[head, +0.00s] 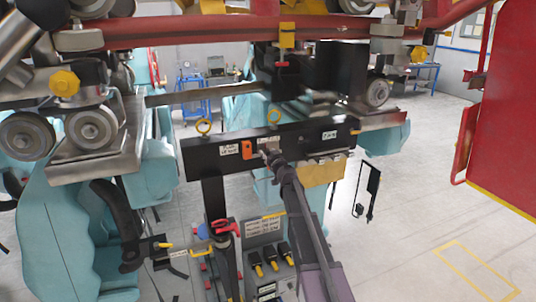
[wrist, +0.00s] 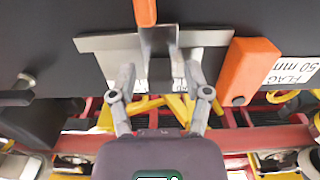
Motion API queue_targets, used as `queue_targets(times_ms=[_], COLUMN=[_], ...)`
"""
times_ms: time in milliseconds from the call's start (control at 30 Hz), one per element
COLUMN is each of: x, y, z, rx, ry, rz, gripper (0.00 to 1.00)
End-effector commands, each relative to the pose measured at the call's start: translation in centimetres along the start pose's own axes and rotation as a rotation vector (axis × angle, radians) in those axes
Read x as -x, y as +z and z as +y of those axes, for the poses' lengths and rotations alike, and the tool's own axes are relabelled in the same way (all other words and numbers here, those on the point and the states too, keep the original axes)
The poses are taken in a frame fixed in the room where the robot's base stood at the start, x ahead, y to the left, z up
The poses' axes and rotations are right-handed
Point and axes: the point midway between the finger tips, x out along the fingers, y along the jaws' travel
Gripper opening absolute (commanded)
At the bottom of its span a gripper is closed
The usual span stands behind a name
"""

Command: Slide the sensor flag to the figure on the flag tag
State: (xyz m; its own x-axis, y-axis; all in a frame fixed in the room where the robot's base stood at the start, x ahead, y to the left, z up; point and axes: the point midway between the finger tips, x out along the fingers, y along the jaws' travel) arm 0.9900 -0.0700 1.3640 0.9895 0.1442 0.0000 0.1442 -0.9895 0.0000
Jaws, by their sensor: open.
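A dark beam (head: 300,137) hangs across the middle of the head view. In the wrist view a silver metal plate with a raised upright tab, seemingly the sensor flag (wrist: 110,43), lies against the beam's dark face. My gripper (wrist: 160,76) is open, with one finger on each side of the tab; I cannot tell whether either finger touches it. In the head view my gripper (head: 268,150) is at the beam and hides most of the flag. A white tag (wrist: 292,72) at the right edge reads "FLAG" and "50 mm", partly cut off. It also shows in the head view (head: 229,150), too small to read.
An orange block (wrist: 248,70) sits between plate and tag, also visible in the head view (head: 247,149). Another orange piece (wrist: 145,12) is above the tab. Teal seats (head: 75,240) are at left; a red panel (head: 505,110) is at right.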

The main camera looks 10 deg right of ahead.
Motion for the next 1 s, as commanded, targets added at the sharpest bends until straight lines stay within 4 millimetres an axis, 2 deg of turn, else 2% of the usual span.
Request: queue_targets(times_ms=[33, 67, 200, 267, 767, 800, 900, 1000], x=[0.01, 0.01, 0.01, -0.01, -0.13, -0.15, -0.16, -0.14], y=[0.00, 0.00, 0.00, 0.00, -0.02, -0.02, -0.02, -0.02], z=[-0.01, -0.01, -0.01, -0.01, 0.61, 0.61, 0.61, 0.61], rx=[0.000, 0.000, 0.000, 0.000, -0.001, -0.001, -0.001, -0.001], ry=[0.000, 0.000, 0.000, 0.000, -0.001, -0.001, -0.001, -0.001], rz=[0.000, 0.000, 0.000, 0.000, 0.000, 0.000, 0.000, 0.000], gripper=[0.63, 0.57, 0.15, 0.00, 0.00, 0.31, 0.61, 0.63])
